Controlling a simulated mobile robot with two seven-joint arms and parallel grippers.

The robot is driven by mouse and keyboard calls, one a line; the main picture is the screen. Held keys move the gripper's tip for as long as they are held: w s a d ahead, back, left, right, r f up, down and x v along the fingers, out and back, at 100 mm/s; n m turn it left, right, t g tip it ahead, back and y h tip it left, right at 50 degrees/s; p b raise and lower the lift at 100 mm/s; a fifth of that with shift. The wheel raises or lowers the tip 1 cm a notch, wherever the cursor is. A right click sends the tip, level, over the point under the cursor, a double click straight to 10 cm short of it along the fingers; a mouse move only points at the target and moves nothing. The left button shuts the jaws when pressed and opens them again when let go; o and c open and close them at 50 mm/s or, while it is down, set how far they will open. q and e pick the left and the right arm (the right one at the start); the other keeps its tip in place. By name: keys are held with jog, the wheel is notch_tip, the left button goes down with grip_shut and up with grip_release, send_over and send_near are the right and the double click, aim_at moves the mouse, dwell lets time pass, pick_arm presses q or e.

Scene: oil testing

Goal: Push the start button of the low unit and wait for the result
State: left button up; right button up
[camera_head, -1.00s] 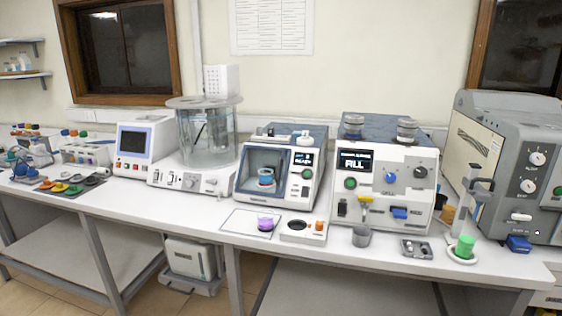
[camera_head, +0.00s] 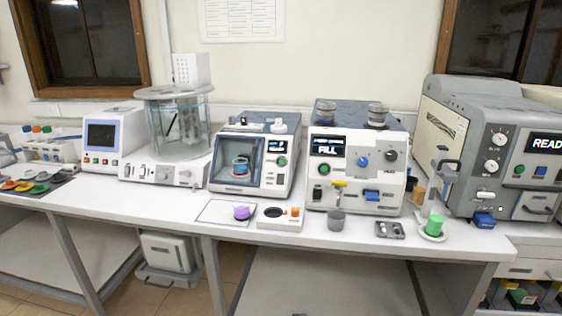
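No part of either gripper shows in the head view. A low white unit (camera_head: 262,222) with a dark round well (camera_head: 273,212) and an orange knob or button (camera_head: 295,211) sits at the table's front. Behind it stands a white windowed unit (camera_head: 222,190) with a small screen, a green button (camera_head: 282,161) and a cup with blue inside. To its right, a taller white unit (camera_head: 338,187) shows "FILL" on its screen and has a green button (camera_head: 317,194). Which of these the task means by the low unit, I cannot tell.
A large grey machine (camera_head: 455,185) at right reads "READ", cut off. A glass bath stands at left.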

grip_shut()
dwell(1.7)
